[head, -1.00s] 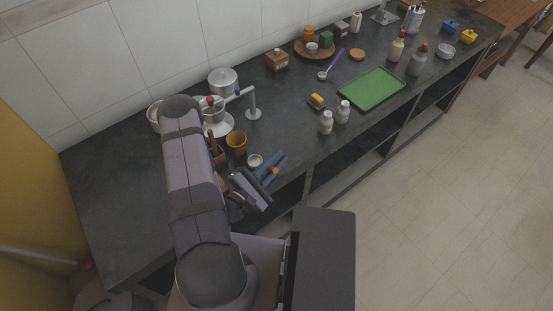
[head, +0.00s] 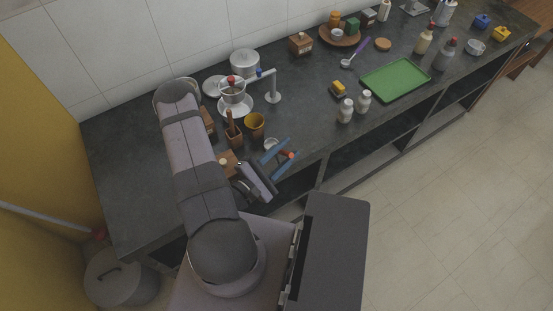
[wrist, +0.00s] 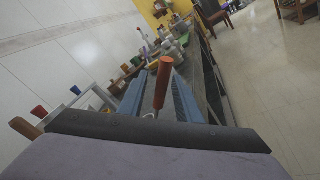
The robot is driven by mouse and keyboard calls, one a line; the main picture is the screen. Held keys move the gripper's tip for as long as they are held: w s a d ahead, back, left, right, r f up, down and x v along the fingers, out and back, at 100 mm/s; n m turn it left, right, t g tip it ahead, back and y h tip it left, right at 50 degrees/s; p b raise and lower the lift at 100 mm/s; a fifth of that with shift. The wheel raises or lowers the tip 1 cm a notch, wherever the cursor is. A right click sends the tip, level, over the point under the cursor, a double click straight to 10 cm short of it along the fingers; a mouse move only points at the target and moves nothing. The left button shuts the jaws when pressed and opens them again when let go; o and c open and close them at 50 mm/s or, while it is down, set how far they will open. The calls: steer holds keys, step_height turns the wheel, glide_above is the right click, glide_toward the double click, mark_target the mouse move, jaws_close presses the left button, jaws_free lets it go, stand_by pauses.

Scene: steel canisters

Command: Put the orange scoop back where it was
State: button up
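My gripper (head: 282,153) has two blue fingers and is over the front of the dark bench, right of the yellow cup. The orange handle of the scoop (head: 288,154) shows between the fingers. In the wrist view, the orange scoop (wrist: 163,82) points up between the blue fingers of my gripper (wrist: 158,88), which look closed on it. A small pale round rim (head: 271,144) shows just left of the fingers; I cannot tell if it is the scoop's bowl. The scoop's lower part is mostly hidden.
Bare bench (head: 310,128) shows right of the gripper.

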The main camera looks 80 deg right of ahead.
mark_target(290, 157)
steer(key=shift+v, duration=2.15)
steer(key=shift+s+r, duration=0.1)
steer(key=shift+r, duration=0.05)
steer(key=s+r+m+g+y+p, duration=0.1)
steer(key=r, duration=0.1)
steer(key=s+r+m+g+y+p, duration=0.1)
steer(key=m, duration=0.1)
steer(key=s+a+r+m+g+y+p, duration=0.1)
steer(key=s+r, duration=0.1)
steer(key=shift+a+r+g+p, duration=0.1)
steer(key=shift+r+g+p, duration=0.2)
steer(key=shift+r+p, duration=0.1)
steer(key=w+a+r+t+y+b, duration=0.1)
steer(key=w+a+t+y, duration=0.5)
steer(key=w+a, duration=0.7)
steer(key=w+a+r+t+y+b, duration=0.1)
steer(key=w+a+t+y+b, duration=0.2)
steer(key=w+a, duration=1.1)
steer(key=a+t+y, duration=0.2)
steer(key=t+y, duration=0.1)
steer(key=shift+a+r+n+y, duration=0.3)
steer(key=shift+a+r+y, duration=0.05)
steer(key=shift+r+y, duration=0.05)
